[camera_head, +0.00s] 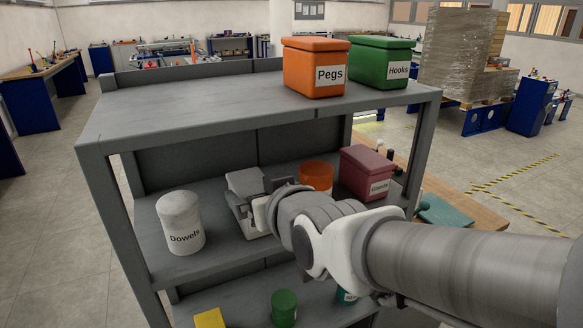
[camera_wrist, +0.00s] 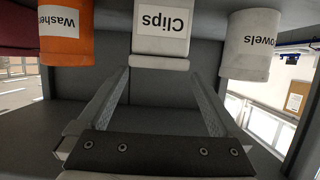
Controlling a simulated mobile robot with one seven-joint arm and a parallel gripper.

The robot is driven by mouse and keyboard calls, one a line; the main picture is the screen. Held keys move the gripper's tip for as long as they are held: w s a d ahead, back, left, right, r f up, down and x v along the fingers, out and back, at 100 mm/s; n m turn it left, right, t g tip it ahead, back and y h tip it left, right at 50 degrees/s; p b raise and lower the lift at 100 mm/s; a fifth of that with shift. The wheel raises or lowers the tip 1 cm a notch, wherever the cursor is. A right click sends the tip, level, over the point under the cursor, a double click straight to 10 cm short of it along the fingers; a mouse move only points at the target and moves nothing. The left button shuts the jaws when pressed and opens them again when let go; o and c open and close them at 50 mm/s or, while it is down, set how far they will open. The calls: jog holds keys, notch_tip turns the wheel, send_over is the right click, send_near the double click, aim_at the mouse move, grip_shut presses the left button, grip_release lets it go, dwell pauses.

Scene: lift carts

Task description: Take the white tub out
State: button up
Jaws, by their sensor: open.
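A white box-shaped tub labelled Clips (camera_wrist: 161,45) stands on the middle shelf; the wrist view shows it upside down. My gripper (camera_wrist: 158,80) is open and empty, with its two fingers pointing at the tub, one toward each side. I cannot tell whether the fingertips overlap its sides. In the head view the Clips tub (camera_head: 246,180) is partly hidden by my gripper (camera_head: 242,208). A round white container labelled Dowels (camera_head: 181,223) stands to its left, and also shows in the wrist view (camera_wrist: 249,48).
An orange round container (camera_head: 316,174), labelled Washers in the wrist view (camera_wrist: 67,40), and a dark red box (camera_head: 367,172) stand right of the Clips tub. The Pegs box (camera_head: 316,68) and Hooks box (camera_head: 379,62) stand on the shelf top (camera_head: 190,105), close above.

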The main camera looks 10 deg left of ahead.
aim_at(251, 183)
jog(key=shift+p+x, duration=0.45)
jog(key=shift+x, duration=2.65)
jog(key=shift+d, duration=0.1)
jog(key=shift+c, duration=0.2)
jog(key=shift+r, duration=0.1)
jog(key=c, duration=1.5)
jog(key=shift+r, duration=0.1)
